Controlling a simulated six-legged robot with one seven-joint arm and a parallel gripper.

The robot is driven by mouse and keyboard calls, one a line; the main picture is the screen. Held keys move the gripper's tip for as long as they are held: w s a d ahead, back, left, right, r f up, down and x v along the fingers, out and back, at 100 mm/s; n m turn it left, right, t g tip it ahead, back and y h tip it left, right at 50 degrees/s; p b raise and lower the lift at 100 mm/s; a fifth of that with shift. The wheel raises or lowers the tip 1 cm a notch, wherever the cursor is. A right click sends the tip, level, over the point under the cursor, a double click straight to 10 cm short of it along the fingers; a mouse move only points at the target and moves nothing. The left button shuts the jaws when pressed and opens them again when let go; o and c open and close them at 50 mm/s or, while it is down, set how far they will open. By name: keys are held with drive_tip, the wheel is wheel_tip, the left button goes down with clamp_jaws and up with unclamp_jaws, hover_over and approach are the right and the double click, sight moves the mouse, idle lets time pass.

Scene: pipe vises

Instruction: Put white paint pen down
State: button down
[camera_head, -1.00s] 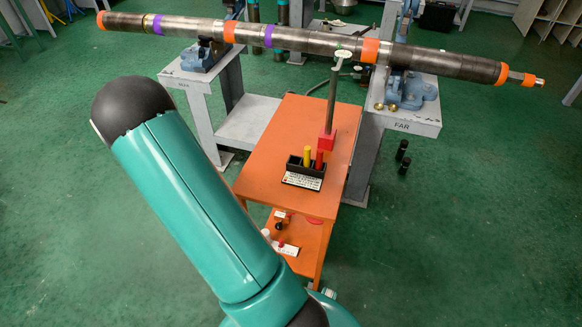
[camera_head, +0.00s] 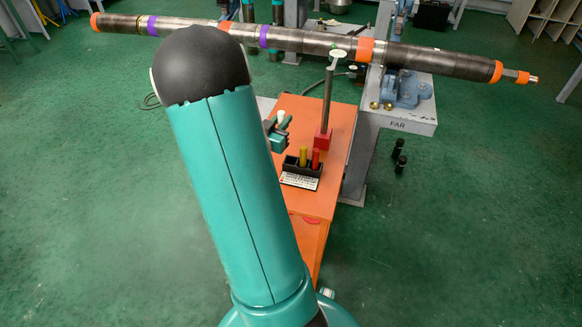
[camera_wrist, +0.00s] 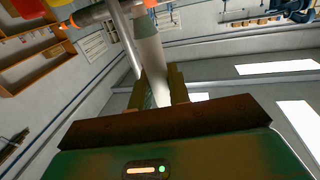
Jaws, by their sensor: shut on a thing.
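My gripper (camera_head: 278,130) is above the left side of the orange table, partly hidden behind my arm link. It is shut on the white paint pen (camera_head: 281,117), whose pale tip stands above the jaws. In the wrist view the pen (camera_wrist: 150,50) rises between the two fingers (camera_wrist: 158,88). A small black holder (camera_head: 289,164) on the table has a yellow pen (camera_head: 303,155) and a red pen (camera_head: 315,158) standing in it. The gripper is just left of and behind the holder, apart from it.
The orange table (camera_head: 318,208) carries a post with a red base (camera_head: 323,140) right of the gripper. A long pipe (camera_head: 310,43) with orange and purple bands crosses above the table. The grey FAR stand (camera_head: 412,118) with a blue vise (camera_head: 403,88) is at right. Two black cylinders (camera_head: 399,155) are on the floor.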

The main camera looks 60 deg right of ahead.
wheel_tip(320, 180, down, 9)
drive_tip(key=s+g, duration=0.1)
drive_tip(key=s, duration=0.1)
drive_tip(key=shift+s+d+f+m, duration=0.15)
drive_tip(key=shift+s+d+m, duration=0.15)
drive_tip(key=shift+d+m, duration=0.15)
drive_tip(key=shift+f, duration=0.2)
drive_tip(key=shift+f, duration=0.35)
drive_tip(key=shift+a, duration=0.1)
drive_tip(key=c, duration=1.6)
unclamp_jaws()
drive_tip(key=shift+s+f, duration=0.1)
drive_tip(key=shift+f, duration=0.05)
